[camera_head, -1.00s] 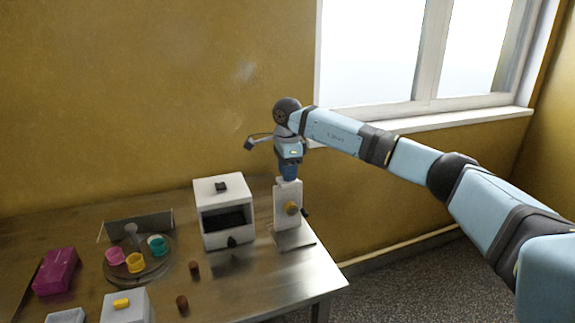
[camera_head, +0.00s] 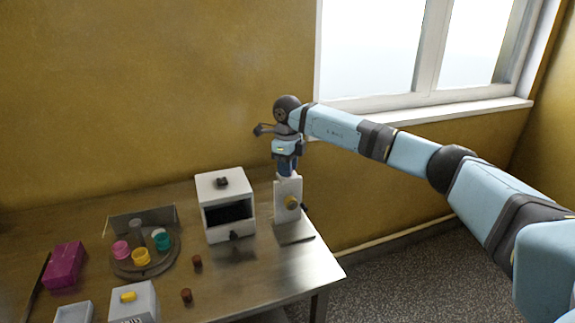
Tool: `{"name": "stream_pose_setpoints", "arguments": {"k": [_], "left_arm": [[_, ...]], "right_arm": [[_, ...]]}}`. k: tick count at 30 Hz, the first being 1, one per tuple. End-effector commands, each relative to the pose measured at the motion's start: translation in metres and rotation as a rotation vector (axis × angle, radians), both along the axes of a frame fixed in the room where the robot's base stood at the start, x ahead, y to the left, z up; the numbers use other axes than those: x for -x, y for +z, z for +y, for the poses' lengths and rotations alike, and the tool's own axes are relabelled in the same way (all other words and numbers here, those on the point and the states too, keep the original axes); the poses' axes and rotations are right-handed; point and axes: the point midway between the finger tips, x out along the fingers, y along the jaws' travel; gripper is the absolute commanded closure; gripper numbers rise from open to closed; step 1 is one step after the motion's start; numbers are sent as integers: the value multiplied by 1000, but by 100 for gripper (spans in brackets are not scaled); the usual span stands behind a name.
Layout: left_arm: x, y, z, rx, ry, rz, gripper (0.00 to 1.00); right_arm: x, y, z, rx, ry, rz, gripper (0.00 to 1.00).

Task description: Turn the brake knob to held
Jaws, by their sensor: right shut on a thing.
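My right gripper (camera_head: 287,174) points down at the top of an upright white post (camera_head: 289,190) near the table's right back corner. It is shut on what appears to be the brake knob at the top of that post. The jaws hide the knob, so its setting cannot be read. A round brass-coloured part (camera_head: 292,202) sits on the post's front, below the jaws, with a small dark piece beside it. The post stands upright on a flat metal base (camera_head: 292,234). My left gripper is not in view.
A white box (camera_head: 225,187) with a dark opening stands just left of the post. Further left are a round tray (camera_head: 127,268) with coloured cups, a magenta block (camera_head: 64,265) and a white box with a yellow top piece (camera_head: 128,297). Brown pieces (camera_head: 186,295) lie in front.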

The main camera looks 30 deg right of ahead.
Motion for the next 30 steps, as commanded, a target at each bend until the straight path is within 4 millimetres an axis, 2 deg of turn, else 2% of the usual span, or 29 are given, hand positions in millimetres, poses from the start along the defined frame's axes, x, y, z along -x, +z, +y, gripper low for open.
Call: {"name": "stream_pose_setpoints", "arguments": {"k": [17,18,20,21,30], "left_arm": [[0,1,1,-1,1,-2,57],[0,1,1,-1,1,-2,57],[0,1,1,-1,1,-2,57],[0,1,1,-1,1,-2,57],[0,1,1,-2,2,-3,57]], "right_arm": [[0,1,0,-1,-29,-1,95],[0,1,0,-1,-29,-1,62],[0,1,0,-1,-29,-1,48],[0,0,0,-1,-29,-1,45],[0,2,0,-1,-28,-1,45]]}}
